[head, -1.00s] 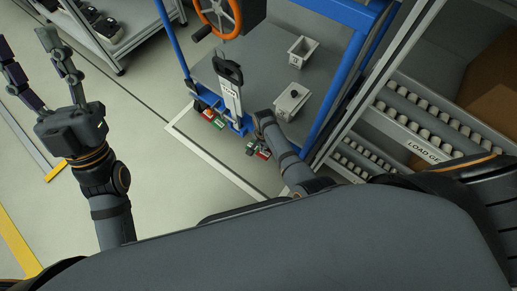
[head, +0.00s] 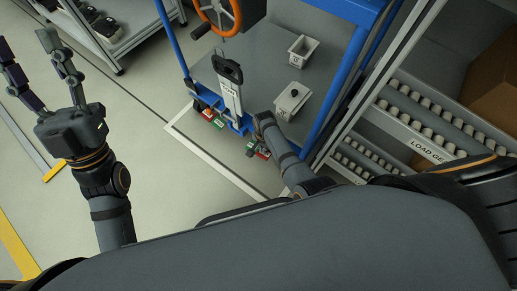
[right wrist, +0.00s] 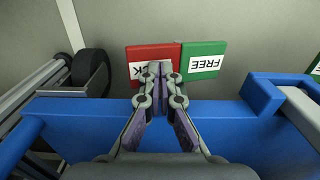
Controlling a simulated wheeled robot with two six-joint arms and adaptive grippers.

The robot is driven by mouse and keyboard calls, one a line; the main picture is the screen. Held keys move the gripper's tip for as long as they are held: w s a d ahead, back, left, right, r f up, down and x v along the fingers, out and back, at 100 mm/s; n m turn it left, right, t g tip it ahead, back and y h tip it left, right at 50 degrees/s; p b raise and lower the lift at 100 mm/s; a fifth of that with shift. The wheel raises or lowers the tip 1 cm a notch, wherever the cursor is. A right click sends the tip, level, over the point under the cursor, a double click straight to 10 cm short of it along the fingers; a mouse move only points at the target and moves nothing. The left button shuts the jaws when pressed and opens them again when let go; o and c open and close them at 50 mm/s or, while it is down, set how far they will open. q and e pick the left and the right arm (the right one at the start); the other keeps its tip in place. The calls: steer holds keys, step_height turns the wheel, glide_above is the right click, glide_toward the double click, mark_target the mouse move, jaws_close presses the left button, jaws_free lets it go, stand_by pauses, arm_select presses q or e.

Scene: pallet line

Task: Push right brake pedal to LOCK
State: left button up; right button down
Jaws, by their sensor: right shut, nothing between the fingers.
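My right gripper (right wrist: 158,70) is shut and empty. Its fingertips overlap the lower right of the red half; I cannot tell whether they touch it. In the head view the right pedal (head: 262,153) is partly hidden by my right arm. The left pedal (head: 213,118), also red and green, is at the cart's other front corner. My left gripper (head: 57,58) is open, empty and raised at the left.
The blue cart frame (right wrist: 70,118) runs across below the pedal, with a dark caster wheel (right wrist: 90,72) at left. A cart handle (head: 230,88) stands at the cart's front. Roller racks (head: 420,120) stand to the right. Floor at left is open.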

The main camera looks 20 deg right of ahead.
steer(key=shift+f+b, duration=0.4)
steer(key=shift+f, duration=0.2)
steer(key=shift+r, duration=0.1)
step_height(320, 180, up, 7)
steer(key=p, duration=0.8)
steer(key=shift+s, duration=0.1)
stand_by(0.5)
